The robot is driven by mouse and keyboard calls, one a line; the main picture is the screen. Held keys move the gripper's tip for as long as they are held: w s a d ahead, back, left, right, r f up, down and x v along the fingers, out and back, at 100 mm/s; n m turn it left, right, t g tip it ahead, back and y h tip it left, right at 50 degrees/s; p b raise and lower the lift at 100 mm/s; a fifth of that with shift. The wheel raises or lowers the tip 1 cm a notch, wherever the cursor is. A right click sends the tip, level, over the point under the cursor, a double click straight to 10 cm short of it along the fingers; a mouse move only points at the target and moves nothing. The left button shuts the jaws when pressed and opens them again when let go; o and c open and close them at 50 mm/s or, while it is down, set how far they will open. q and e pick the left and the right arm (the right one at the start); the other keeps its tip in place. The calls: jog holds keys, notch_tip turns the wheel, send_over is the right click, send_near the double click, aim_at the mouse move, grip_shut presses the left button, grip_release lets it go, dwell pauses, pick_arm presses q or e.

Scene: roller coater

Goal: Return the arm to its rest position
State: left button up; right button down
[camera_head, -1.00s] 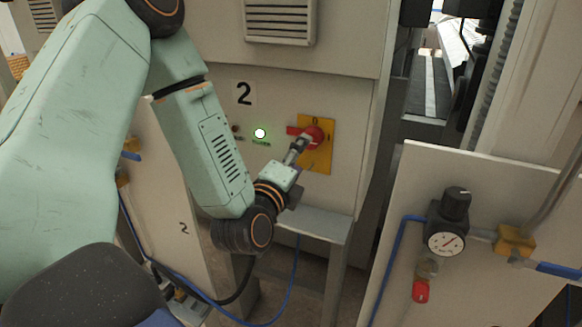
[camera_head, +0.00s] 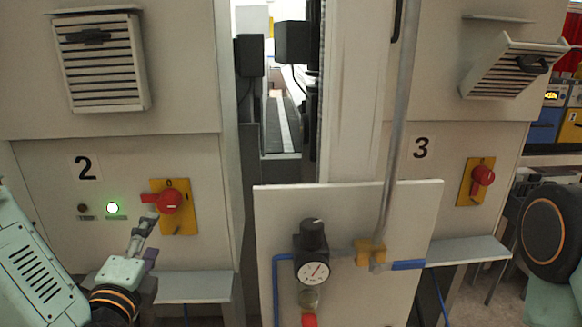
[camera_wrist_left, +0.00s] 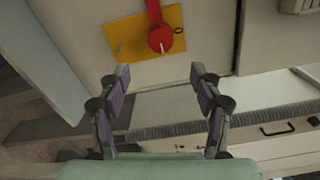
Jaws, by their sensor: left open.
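My left arm comes in from the lower left in the head view. Its gripper (camera_head: 143,236) is just below the red rotary switch (camera_head: 168,201) on its yellow plate, on cabinet 2. In the left wrist view the gripper (camera_wrist_left: 160,84) is open and empty, its two fingers wide apart. The red switch (camera_wrist_left: 159,38) stands ahead of the fingers there, apart from them. A green lamp (camera_head: 112,208) is lit beside the switch in the head view. Part of my right arm (camera_head: 550,240) shows at the right edge; its gripper is out of view.
A grey shelf (camera_head: 194,287) juts out below the switch. A panel with a gauge (camera_head: 313,272), a black knob and pipes stands between the cabinets. Cabinet 3 has another red switch (camera_head: 483,176) and a shelf (camera_head: 466,251). A narrow gap opens behind the panel.

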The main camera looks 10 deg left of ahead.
pick_arm(q)
jog(key=s+d+f+n+g+h+b, duration=0.1)
jog(key=s+d+f+n+g, duration=0.15)
jog(key=f+n, duration=0.35)
jog(key=s+d+f+n+g+h+b, duration=0.1)
jog(key=d+f+n+g+h+b, duration=0.2)
jog(key=f, duration=0.5)
jog(key=s+d+f+n+g, duration=0.1)
jog(key=s+f+n+g, duration=0.15)
jog(key=f+n, duration=0.45)
jog(key=s+d+f+n+g+b, duration=0.1)
jog(key=s+f+g+b, duration=0.3)
jog(key=s+f, duration=0.7)
jog(key=s+d+f+n+g+b, duration=0.1)
jog(key=s+f+g+b, duration=0.4)
jog(key=f, duration=1.1)
jog(key=s+d+b, duration=0.1)
jog(key=s+b, duration=0.2)
jog(key=s, duration=0.3)
jog(key=shift+s+d+g, duration=0.15)
jog(key=shift+d+g, duration=0.05)
jog(key=shift+g, duration=0.1)
